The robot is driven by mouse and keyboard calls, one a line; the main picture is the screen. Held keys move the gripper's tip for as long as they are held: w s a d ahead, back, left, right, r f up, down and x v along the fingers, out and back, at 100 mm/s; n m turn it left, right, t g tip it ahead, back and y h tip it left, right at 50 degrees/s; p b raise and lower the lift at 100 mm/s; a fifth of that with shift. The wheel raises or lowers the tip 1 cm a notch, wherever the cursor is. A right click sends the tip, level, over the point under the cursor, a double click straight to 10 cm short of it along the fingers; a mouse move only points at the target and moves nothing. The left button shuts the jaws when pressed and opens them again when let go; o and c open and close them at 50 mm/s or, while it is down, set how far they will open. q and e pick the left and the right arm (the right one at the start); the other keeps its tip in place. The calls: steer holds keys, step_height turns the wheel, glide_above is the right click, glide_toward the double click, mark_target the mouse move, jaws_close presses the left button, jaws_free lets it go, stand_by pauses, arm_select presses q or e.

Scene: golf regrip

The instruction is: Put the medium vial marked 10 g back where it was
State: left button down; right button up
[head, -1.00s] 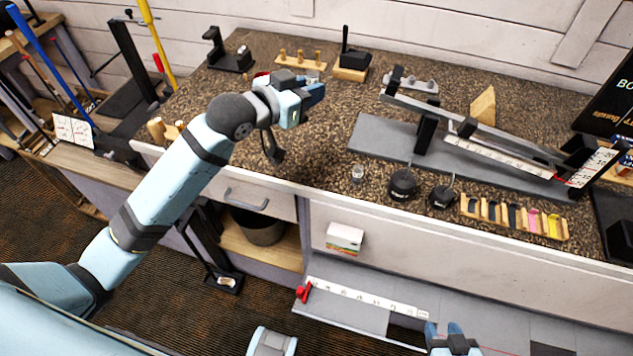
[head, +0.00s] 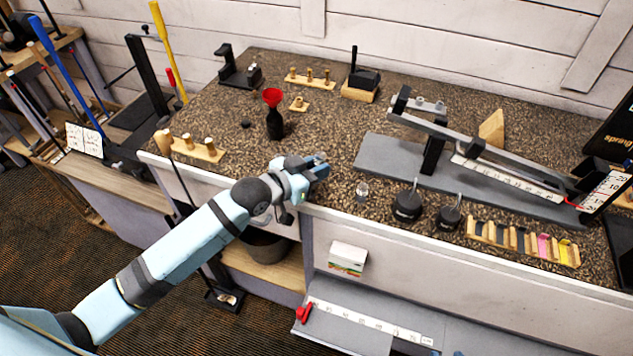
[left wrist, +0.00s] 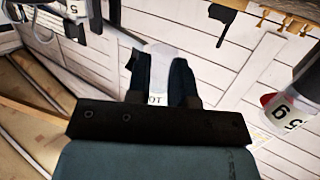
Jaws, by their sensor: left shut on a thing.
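My left gripper (head: 320,168) is over the bench near its front edge, left of a small clear vial (head: 362,191) standing on the bench. In the left wrist view the left gripper (left wrist: 160,72) is shut on a pale, translucent vial (left wrist: 158,62). Part of its label shows between the fingers and seems to read 10, upside down. In the head view the held vial is hidden or too small to make out. Only blue tips of my right gripper (head: 441,353) show at the bottom edge.
A dark bottle with a red funnel (head: 274,112) stands behind my left gripper. Wooden peg racks (head: 198,149) are at left and back. Black weights (head: 407,204), a swing scale (head: 480,160) and a coloured sample rack (head: 520,243) fill the right. A 5 g container (left wrist: 287,115) shows in the wrist view.

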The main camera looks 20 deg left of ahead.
arm_select(q)
steer(key=shift+f, duration=2.4)
steer(key=shift+f, duration=0.1)
steer(key=c, duration=1)
jaws_free()
steer(key=shift+r, duration=0.2)
steer(key=v, duration=1.1)
steer(key=s+d+f+n+g+y, duration=0.2)
steer(key=s+f+y, duration=0.3)
steer(key=s+f, duration=1)
step_height(320, 180, down, 3)
steer(key=shift+s+d+f+n+b, duration=0.1)
steer(key=shift+s+d+n+b, duration=0.2)
steer(key=shift+d+n, duration=0.4)
